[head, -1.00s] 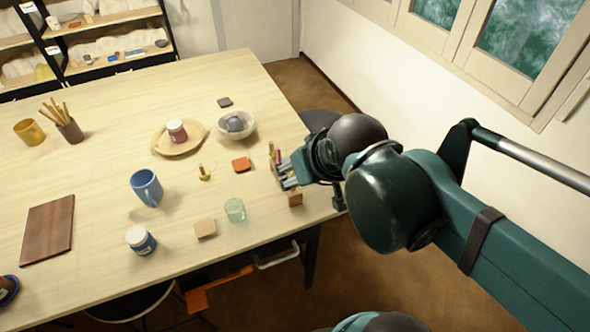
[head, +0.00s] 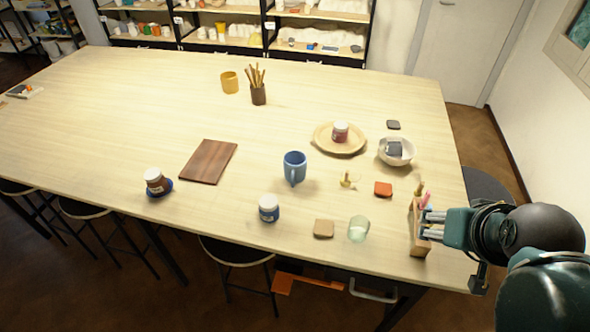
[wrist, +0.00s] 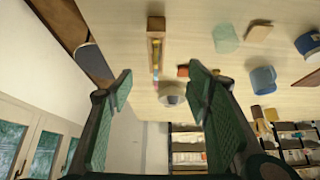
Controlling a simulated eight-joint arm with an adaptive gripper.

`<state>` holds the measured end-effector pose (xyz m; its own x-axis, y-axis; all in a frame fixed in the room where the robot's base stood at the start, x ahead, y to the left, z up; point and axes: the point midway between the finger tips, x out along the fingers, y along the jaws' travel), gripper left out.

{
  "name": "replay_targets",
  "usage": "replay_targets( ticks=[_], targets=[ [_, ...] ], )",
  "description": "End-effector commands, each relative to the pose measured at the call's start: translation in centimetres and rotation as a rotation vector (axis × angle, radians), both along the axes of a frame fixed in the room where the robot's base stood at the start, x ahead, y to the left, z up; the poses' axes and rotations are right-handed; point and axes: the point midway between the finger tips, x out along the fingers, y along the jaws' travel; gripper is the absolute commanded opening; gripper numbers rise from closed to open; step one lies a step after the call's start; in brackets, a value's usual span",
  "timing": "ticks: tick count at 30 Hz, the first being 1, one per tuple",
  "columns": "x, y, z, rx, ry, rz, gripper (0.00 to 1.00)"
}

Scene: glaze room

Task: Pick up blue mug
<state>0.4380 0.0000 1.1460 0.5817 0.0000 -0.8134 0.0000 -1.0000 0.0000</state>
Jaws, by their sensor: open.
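The blue mug (head: 294,168) stands upright near the middle of the table in the head view, its handle toward the near side. It also shows at the right of the wrist view (wrist: 263,80), outside the space between my fingers. My gripper (head: 428,228) is at the table's right end, well to the right of the mug and apart from it. In the wrist view the two fingers of my gripper (wrist: 162,88) are spread wide, with nothing held between them.
Between mug and gripper are a brass-coloured piece (head: 348,181), an orange block (head: 383,189) and a glass (head: 358,229). A wooden holder (head: 418,230) stands close by my gripper. A blue-and-white jar (head: 268,209) and a plate (head: 326,145) flank the mug.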

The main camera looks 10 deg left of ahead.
Motion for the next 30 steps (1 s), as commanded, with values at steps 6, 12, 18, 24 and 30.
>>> replay_targets(
  ticks=[6, 12, 18, 24, 30],
  targets=[
    [0.0, 0.0, 0.0, 0.000, 0.000, 0.000, 0.49],
    [0.0, 0.0, 0.0, 0.000, 0.000, 0.000, 0.62],
    [0.0, 0.0, 0.0, 0.000, 0.000, 0.000, 0.63],
    [0.0, 0.0, 0.1, 0.000, 0.000, 0.000, 0.63],
    [0.0, 0.0, 1.4, 0.000, 0.000, 0.000, 0.63]
  ],
)
